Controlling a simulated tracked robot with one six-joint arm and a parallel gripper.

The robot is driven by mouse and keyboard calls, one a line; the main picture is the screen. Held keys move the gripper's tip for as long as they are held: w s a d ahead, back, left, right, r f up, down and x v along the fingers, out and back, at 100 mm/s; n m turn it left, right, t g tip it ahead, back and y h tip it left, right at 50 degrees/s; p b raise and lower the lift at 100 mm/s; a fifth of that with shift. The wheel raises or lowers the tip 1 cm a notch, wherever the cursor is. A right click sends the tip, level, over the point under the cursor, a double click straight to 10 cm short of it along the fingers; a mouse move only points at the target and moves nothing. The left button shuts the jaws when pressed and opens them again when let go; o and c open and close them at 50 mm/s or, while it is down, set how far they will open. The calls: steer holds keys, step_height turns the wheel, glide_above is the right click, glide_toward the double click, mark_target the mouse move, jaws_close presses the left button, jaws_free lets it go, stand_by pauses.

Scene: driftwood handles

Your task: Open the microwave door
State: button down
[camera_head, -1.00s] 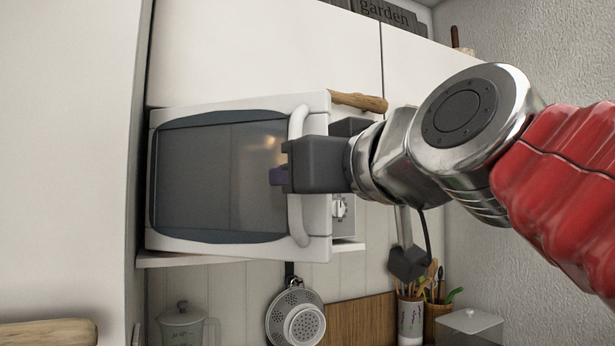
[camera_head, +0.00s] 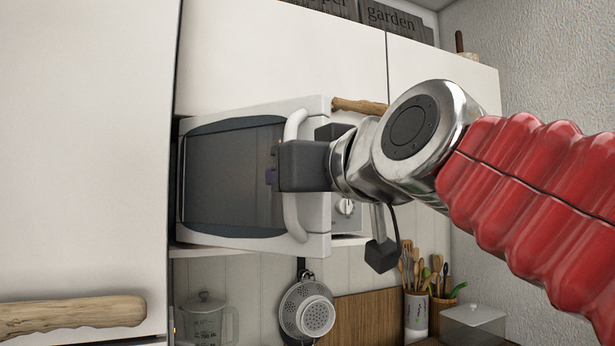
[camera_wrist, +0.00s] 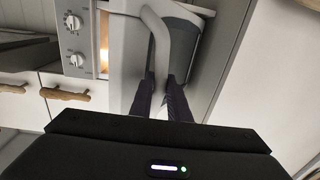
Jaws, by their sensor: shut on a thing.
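The microwave sits on a shelf under the white cabinets. Its door (camera_head: 225,175) has a dark window and a white frame, and stands partly open, its right edge swung out toward me. The white curved handle (camera_head: 294,222) runs upright along that edge. My gripper (camera_head: 272,178) is shut on the handle near its middle; the fingertips show just past it. In the wrist view the dark fingers (camera_wrist: 163,100) close around the lower part of the handle (camera_wrist: 158,40). A lit gap (camera_wrist: 103,45) shows between the door and the control panel (camera_wrist: 75,40).
A tall white cabinet front with a driftwood handle (camera_head: 70,315) stands close on the left. Another driftwood handle (camera_head: 360,106) is above the microwave. A colander (camera_head: 307,308) hangs below, with a glass jug (camera_head: 206,320) and utensil pots (camera_head: 417,310) on the counter.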

steer(key=c, duration=1.9)
jaws_free()
steer(key=shift+c, duration=0.2)
steer(key=shift+s+d, duration=0.1)
steer(key=v, duration=1.3)
steer(key=shift+s+d, duration=0.15)
steer(key=shift+s, duration=0.1)
steer(key=shift+c, duration=0.4)
